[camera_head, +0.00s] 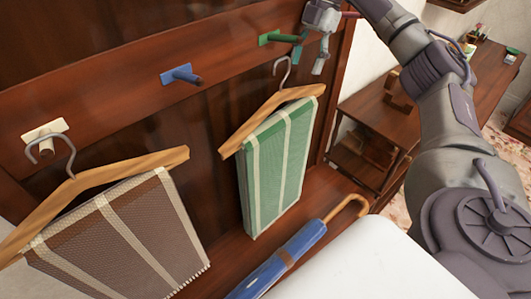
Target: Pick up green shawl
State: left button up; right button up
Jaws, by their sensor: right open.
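The green shawl (272,165), with pale stripes, is folded over a wooden hanger (245,124). The hanger's metal hook reaches up to the green peg (282,38) on the wooden rack. My right gripper (321,54) is open at the top, just right of the green peg and above the shawl. It is apart from the shawl and holds nothing that I can see. My left gripper is not in view.
A brown striped shawl (115,235) hangs on another hanger at the left, below a white peg (45,132). A blue peg (181,75) is bare. A blue umbrella (285,262) lies below the green shawl. A wooden side table (372,112) stands at right.

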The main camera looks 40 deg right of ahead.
aim_at(291, 107)
jog(key=shift+s+a+f, duration=0.15)
jog(key=shift+s+a, duration=0.2)
jog(key=shift+a, duration=0.15)
jog(key=b+x, duration=0.1)
jog(key=x, duration=0.1)
jog(key=shift+a+f, duration=0.1)
jog(key=shift+f, duration=0.35)
jog(key=b+x, duration=0.1)
jog(key=x, duration=0.1)
jog(key=shift+f, duration=0.45)
jog(key=shift+x, duration=0.85)
jog(key=shift+a+f, duration=0.15)
jog(key=shift+a, duration=0.1)
jog(key=p+x, duration=0.2)
jog(key=x, duration=0.2)
jog(key=shift+s, duration=0.1)
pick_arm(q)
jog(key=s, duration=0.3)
pick_arm(e)
jog(key=shift+a+f, duration=0.1)
jog(key=shift+f, duration=0.2)
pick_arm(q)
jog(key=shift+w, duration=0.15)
pick_arm(e)
jog(key=shift+f, duration=0.25)
